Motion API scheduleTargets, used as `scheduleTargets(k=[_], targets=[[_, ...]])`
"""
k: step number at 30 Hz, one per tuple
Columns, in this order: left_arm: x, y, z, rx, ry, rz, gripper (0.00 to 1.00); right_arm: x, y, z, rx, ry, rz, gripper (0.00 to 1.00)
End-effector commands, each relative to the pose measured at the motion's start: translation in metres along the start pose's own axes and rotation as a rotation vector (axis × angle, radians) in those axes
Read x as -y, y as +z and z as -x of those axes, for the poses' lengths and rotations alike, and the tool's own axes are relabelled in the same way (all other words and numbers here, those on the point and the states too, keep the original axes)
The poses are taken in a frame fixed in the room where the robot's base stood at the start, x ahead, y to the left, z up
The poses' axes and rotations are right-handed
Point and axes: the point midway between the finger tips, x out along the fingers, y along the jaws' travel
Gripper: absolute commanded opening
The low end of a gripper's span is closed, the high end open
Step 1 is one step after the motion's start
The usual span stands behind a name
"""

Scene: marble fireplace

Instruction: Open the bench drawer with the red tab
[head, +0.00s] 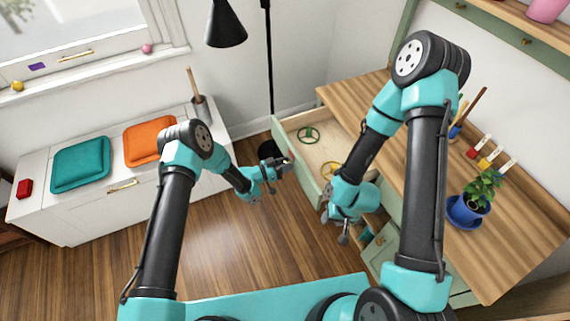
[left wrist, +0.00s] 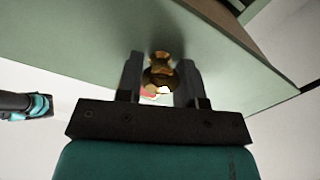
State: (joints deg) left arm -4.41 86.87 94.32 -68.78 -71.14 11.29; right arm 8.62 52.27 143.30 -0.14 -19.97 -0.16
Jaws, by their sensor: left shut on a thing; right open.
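A green-fronted bench drawer (head: 295,168) is pulled out from under the wooden bench top (head: 518,235) in the head view. Its pale inside holds a green wheel (head: 308,135) and a yellow wheel (head: 329,169). My left gripper (head: 287,163) is at the drawer's front. In the left wrist view its fingers (left wrist: 160,88) are shut on a brass knob (left wrist: 160,72) on the green drawer front (left wrist: 95,45). A small reddish patch (left wrist: 148,93) shows below the knob; I cannot tell if it is the tab. My right gripper (head: 335,228) is open and empty beside the bench front.
A lower green drawer (head: 380,243) is under the bench. A potted plant (head: 480,192) stands on the bench top. A white window bench (head: 85,215) with a teal cushion (head: 80,163) and an orange cushion (head: 148,140) is at left. Wooden floor (head: 225,235) is clear between.

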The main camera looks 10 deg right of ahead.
Motion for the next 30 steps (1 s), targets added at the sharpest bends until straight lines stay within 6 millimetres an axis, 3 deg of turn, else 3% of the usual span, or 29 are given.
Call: scheduleTargets(k=[1, 2, 9, 20, 26, 30], targets=[[0.000, 0.000, 0.000, 0.001, 0.001, 0.000, 0.00, 0.000, 0.000, 0.000, 0.000, 0.000, 0.000, 0.42], [0.000, 0.000, 0.000, 0.001, 0.001, 0.000, 0.36, 0.000, 0.000, 0.000, 0.000, 0.000, 0.000, 0.42], [0.000, 0.000, 0.000, 0.001, 0.001, 0.000, 0.59, 0.000, 0.000, 0.000, 0.000, 0.000, 0.000, 0.42], [0.000, 0.000, 0.004, 0.000, -0.001, 0.000, 0.60, 0.000, 0.000, 0.000, 0.000, 0.000, 0.000, 0.42], [0.001, -0.001, 0.025, 0.000, -0.003, 0.000, 0.60, 0.000, 0.000, 0.000, 0.000, 0.000, 0.000, 0.42], [0.001, 0.000, 0.050, 0.000, -0.004, 0.002, 0.60, 0.000, 0.000, 0.000, 0.000, 0.000, 0.000, 0.42]])
